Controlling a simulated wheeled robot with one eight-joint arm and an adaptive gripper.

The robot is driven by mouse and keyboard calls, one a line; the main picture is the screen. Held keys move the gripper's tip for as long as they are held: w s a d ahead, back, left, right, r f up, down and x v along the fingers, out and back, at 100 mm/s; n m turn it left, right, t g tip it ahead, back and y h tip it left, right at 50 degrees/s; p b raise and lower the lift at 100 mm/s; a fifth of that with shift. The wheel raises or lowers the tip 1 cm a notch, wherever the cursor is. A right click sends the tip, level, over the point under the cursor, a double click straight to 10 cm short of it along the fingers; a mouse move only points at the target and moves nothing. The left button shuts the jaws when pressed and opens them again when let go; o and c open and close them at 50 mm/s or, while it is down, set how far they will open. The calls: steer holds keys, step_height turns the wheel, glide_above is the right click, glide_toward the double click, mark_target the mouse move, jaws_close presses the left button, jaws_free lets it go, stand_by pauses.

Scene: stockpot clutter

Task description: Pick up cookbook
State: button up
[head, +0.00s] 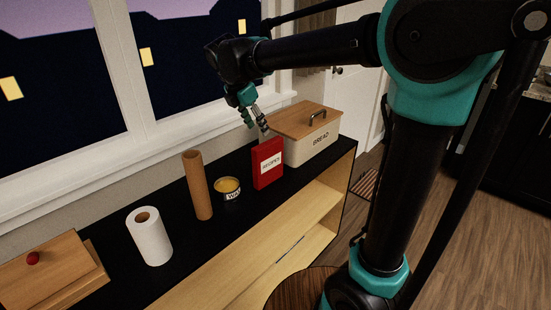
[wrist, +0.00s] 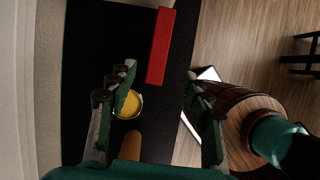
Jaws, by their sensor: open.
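The cookbook (head: 267,163) is a red upright block with a white label reading "RECIPES". It stands on the black shelf top, between a yellow jar and the bread box. In the wrist view the cookbook (wrist: 160,45) shows from above as a narrow red strip, beyond my fingertips. My gripper (head: 262,122) is above the cookbook, near its top edge in the head view. In the wrist view my gripper (wrist: 162,92) is open, with its fingers spread wide and nothing between them touching.
A cream bread box (head: 312,143) with wooden lid stands right of the cookbook. A yellow jar (head: 228,188), cardboard tube (head: 197,185) and paper roll (head: 150,237) stand to the left. Wooden boards (head: 45,272) lie at far left. A window wall runs behind the shelf.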

mark_target(271, 159)
steer(key=x, duration=1.7)
steer(key=shift+w+r, duration=0.1)
steer(key=shift+w, duration=0.1)
steer(key=shift+f, duration=0.35)
jaws_close()
